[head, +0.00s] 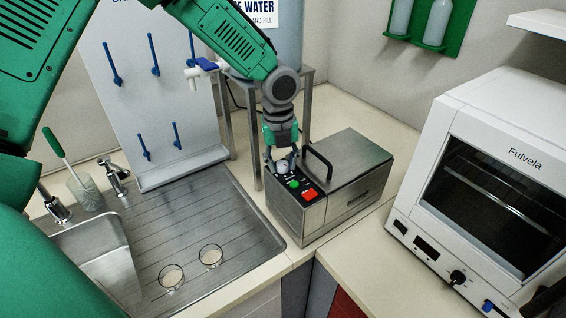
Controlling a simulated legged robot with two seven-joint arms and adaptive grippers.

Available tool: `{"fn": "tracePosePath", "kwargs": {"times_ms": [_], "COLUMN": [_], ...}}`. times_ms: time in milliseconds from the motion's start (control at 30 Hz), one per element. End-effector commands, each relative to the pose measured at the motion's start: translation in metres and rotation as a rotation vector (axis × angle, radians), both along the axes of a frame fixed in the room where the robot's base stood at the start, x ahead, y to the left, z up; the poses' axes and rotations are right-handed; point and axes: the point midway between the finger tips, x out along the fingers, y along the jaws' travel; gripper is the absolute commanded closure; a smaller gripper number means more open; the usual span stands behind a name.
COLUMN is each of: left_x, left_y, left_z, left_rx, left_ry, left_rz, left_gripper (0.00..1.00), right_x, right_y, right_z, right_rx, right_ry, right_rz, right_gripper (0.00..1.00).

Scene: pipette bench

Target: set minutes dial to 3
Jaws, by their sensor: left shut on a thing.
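On that panel are a green button (293,184), a red button (309,195) and a pale round dial (282,168). My left gripper (281,160) reaches down from above and is shut on this dial. The fingers partly cover the dial, and its markings and setting are too small to read. My right gripper is not in view.
The device's black lid handle (318,160) stands close right of my left gripper. A steel stand (255,130) is just behind. A white oven (485,190) stands at right. The sink drainer (215,215) at left holds two glass dishes (171,277). Bare counter lies between device and oven.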

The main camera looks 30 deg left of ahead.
Motion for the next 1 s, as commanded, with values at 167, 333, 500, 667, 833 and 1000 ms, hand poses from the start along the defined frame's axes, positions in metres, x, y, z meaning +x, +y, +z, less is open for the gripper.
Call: {"fn": "tracePosePath", "kwargs": {"times_ms": [167,333,500,667,833,1000], "left_x": [0.0022,0.0028,0.0031,0.0034,0.0038,0.0041], "left_y": [0.0013,0.001,0.0014,0.0014,0.0013,0.0013], "left_z": [0.0004,0.0009,0.0012,0.0015,0.0018,0.002], "left_rx": [-0.001,0.0,-0.001,0.001,0.001,0.001], "left_ry": [-0.005,-0.006,-0.007,-0.008,-0.009,-0.009], "left_rz": [-0.15,-0.271,-0.357,-0.408,-0.432,-0.438], "left_gripper": [1.0,1.0,1.0,1.0,1.0,1.0], "right_x": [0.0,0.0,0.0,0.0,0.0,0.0], "right_y": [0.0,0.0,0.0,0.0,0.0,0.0], "right_z": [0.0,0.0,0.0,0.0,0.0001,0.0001], "right_rx": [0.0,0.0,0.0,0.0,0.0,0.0], "right_ry": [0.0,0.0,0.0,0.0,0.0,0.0], "right_rz": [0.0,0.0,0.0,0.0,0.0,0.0], "right_gripper": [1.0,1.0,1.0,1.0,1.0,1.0]}}
